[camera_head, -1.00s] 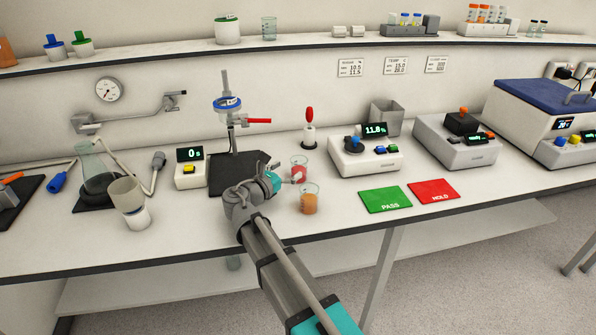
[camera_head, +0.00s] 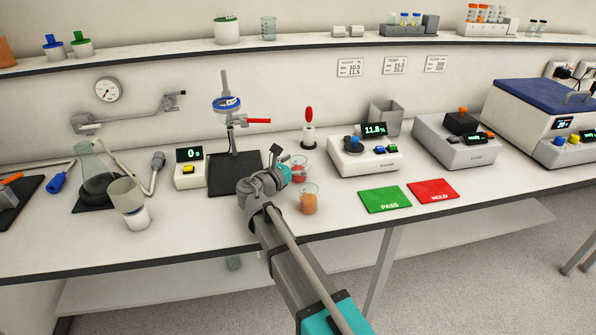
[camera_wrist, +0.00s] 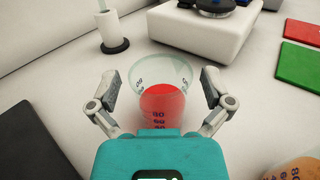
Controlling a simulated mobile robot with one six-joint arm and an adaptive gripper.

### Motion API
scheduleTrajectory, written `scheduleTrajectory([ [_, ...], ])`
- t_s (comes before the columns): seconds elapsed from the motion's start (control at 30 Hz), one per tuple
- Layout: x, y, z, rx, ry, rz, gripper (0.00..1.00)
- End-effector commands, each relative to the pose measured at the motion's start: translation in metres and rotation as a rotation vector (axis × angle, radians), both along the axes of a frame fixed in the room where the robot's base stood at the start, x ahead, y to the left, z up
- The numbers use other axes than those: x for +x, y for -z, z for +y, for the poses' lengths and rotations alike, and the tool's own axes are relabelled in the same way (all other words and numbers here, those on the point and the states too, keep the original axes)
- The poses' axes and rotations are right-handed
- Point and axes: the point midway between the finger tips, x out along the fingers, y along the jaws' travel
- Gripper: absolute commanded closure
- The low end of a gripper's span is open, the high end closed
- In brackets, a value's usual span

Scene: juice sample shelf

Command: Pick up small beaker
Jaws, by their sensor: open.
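A small clear beaker with red liquid (camera_head: 300,173) stands upright on the bench. In the wrist view this red-liquid beaker (camera_wrist: 161,100) is between the two fingers of my gripper (camera_wrist: 160,88), with a visible gap on each side. My gripper (camera_head: 283,165) is open and empty; in the head view it partly covers the beaker's left side. A second beaker, with orange liquid (camera_head: 308,203), stands just nearer the front edge; part of it shows at the lower right of the wrist view (camera_wrist: 296,171).
A red-handled tool in a white holder (camera_head: 308,135) stands behind the beakers. An instrument reading 11.8 (camera_head: 365,160) is to the right. Green PASS (camera_head: 386,200) and red HOLD (camera_head: 434,191) mats lie at right. A dark stand base (camera_head: 222,178) is left.

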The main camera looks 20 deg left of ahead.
Motion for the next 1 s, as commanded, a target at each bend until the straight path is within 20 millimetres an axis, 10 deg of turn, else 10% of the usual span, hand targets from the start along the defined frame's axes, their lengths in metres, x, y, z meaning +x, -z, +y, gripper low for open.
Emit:
scheduleTrajectory([
  [0.5, 0.0000, -0.0001, 0.0001, 0.000, 0.000, 0.000, 0.82],
  [1.0, 0.0000, -0.0017, 0.0000, 0.000, 0.000, 0.000, 0.82],
])
